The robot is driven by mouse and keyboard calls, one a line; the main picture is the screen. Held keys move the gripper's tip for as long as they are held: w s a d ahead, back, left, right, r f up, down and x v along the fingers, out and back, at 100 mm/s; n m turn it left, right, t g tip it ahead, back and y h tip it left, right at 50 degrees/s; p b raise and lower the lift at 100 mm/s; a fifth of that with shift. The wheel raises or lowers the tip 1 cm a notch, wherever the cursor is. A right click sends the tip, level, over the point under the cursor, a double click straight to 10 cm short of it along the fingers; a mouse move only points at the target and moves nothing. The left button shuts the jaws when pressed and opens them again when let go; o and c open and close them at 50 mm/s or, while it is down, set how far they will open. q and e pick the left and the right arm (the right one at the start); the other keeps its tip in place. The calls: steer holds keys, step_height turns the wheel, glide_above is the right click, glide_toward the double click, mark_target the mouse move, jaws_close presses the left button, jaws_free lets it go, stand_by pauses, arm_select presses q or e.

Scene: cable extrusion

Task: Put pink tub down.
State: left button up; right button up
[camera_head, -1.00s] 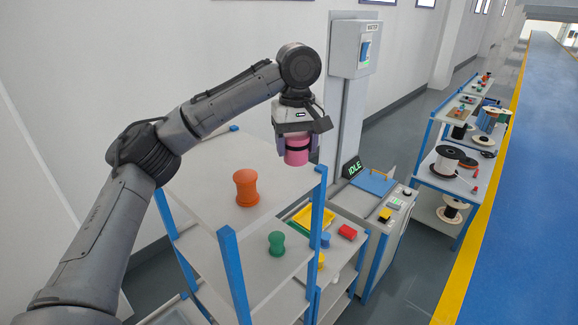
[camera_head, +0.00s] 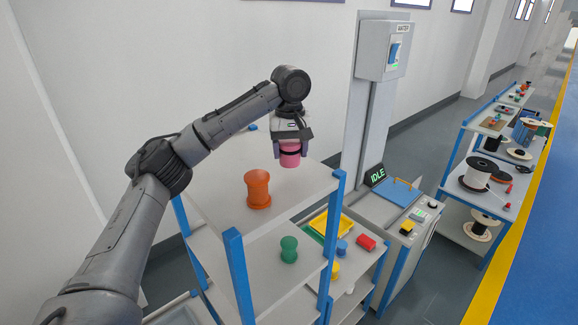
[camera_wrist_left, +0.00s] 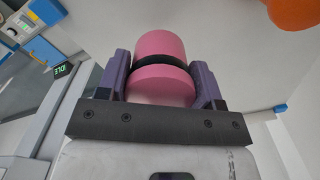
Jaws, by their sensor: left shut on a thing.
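The pink tub (camera_head: 289,158) is held under my left gripper (camera_head: 291,146), over the back right part of the grey top shelf (camera_head: 223,186). In the left wrist view the pink tub (camera_wrist_left: 160,84) sits between the two purple fingers of my left gripper (camera_wrist_left: 161,80), with a black band around its middle. I cannot tell whether its base touches the shelf. An orange spool-shaped tub (camera_head: 258,189) stands on the same shelf, nearer and to the left. My right gripper is not in view.
A green spool (camera_head: 288,249) stands on the shelf below. Blue posts (camera_head: 238,275) rise at the shelf corners. The top shelf is clear around the orange tub.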

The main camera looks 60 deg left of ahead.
mark_target(289, 163)
arm_select(q)
steer(key=shift+a+f, duration=0.15)
steer(key=shift+a, duration=0.1)
steer(key=shift+f+b, duration=0.4)
steer(key=shift+f, duration=0.45)
steer(key=shift+f+p, duration=0.3)
steer(key=shift+f, duration=0.8)
steer(key=shift+f, duration=0.1)
steer(key=o, duration=1)
steer(key=shift+c, duration=0.2)
